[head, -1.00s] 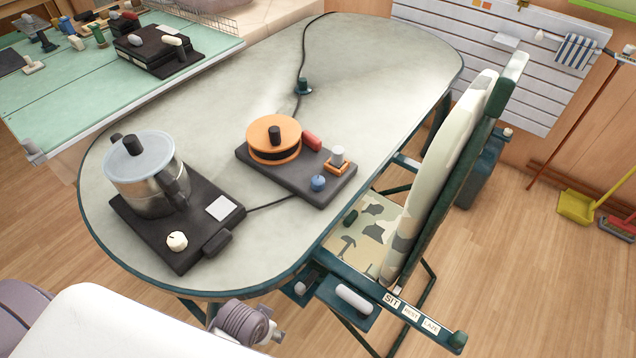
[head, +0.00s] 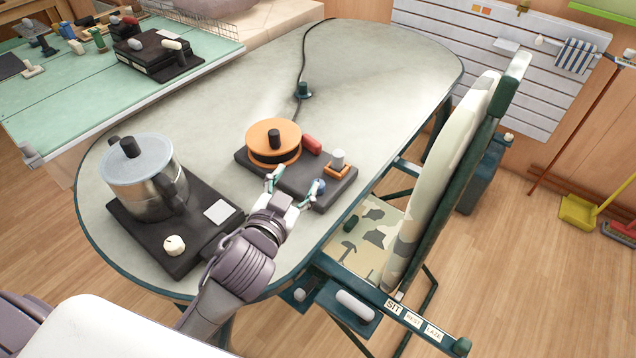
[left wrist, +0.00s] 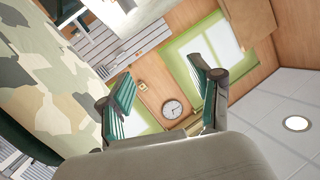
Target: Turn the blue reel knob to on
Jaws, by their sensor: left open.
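The blue reel knob (head: 319,186) sits at the front corner of the black reel base (head: 297,178), partly hidden by my left gripper's right finger. The base carries an orange reel (head: 273,136) with a black post, a red block (head: 311,144) and a grey-white post in an orange mount (head: 337,164). My left gripper (head: 296,183) is open over the front of the base, its right finger at or just beside the knob; contact cannot be told. In the left wrist view its two green-padded fingers (left wrist: 160,95) are apart with nothing between them. My right gripper is not in view.
A kettle (head: 146,180) stands on a black base with a white knob (head: 174,245) at the left of the oval table (head: 400,60). A camouflage chair (head: 440,190) stands close at the right edge. The table's far part is clear except for a cable.

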